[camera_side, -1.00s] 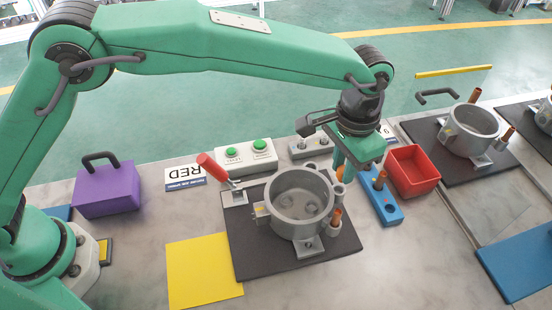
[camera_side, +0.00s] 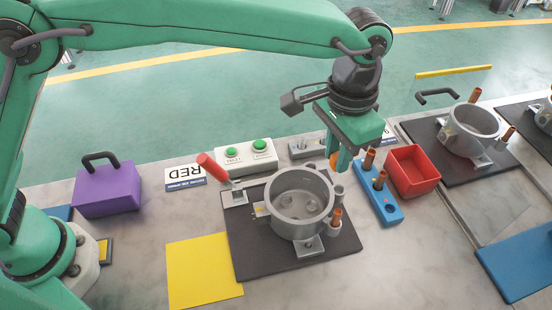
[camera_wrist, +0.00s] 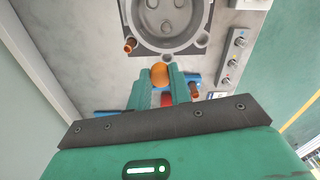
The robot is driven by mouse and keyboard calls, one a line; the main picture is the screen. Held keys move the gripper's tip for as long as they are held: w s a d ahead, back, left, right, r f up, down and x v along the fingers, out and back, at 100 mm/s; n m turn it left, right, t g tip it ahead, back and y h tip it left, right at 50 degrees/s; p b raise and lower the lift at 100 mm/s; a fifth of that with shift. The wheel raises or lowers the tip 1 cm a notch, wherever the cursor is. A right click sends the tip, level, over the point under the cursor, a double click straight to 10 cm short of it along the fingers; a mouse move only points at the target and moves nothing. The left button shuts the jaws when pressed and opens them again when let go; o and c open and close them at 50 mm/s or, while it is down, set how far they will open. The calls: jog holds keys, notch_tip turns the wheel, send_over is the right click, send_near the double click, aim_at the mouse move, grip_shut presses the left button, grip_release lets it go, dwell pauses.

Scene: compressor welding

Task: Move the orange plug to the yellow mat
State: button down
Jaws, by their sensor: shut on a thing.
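My gripper (camera_side: 341,164) is shut on the orange plug (camera_side: 334,159) and holds it above the right rim of the grey compressor housing. In the wrist view the round orange plug (camera_wrist: 160,74) sits between my fingertips (camera_wrist: 161,78), with the housing (camera_wrist: 167,22) just beyond. The fingers hide part of the plug in the side view. The yellow mat (camera_side: 203,272) lies flat and bare on the table at the front left, left of the black plate (camera_side: 250,262).
The housing (camera_side: 300,200) stands on the black plate, with a red-handled clamp (camera_side: 212,167) at its left and a copper tube in a front port (camera_side: 334,227). A blue block with copper tubes (camera_side: 377,200) and a red bin (camera_side: 412,172) stand right. A purple box (camera_side: 105,190) stands far left.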

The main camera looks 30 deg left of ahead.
jog(key=s+a+f, duration=0.1)
jog(key=s+a, duration=0.6)
jog(key=s, duration=0.3)
jog(key=s+a, duration=0.7)
jog(key=s, duration=0.3)
jog(key=shift+d+f, duration=0.15)
jog(key=shift+f, duration=2.9)
jog(key=shift+d+f, duration=0.15)
jog(key=shift+f, duration=2.85)
jog(key=shift+f, duration=0.1)
jog(key=shift+f, duration=1.7)
jog(key=c, duration=1.3)
grip_release()
jog(key=shift+f, duration=0.1)
